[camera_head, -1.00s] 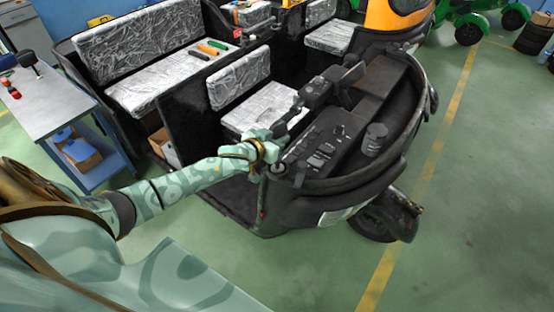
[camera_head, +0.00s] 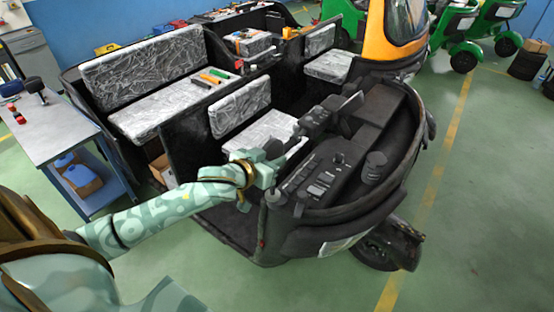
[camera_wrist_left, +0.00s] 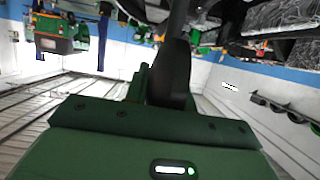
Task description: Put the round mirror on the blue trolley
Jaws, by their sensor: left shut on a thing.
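My left gripper (camera_head: 268,166) is at the front left corner of the dark rickshaw body, by its dashboard. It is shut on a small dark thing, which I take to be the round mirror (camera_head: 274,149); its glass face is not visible. In the left wrist view a dark, rounded piece with a stalk (camera_wrist_left: 168,75) stands just past the green gripper body. I cannot tell whether it is free of the rickshaw. The blue trolley (camera_head: 62,142) with a grey top stands at the left, well away from the gripper. My right gripper is not in view.
The open rickshaw body (camera_head: 330,205) fills the middle.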

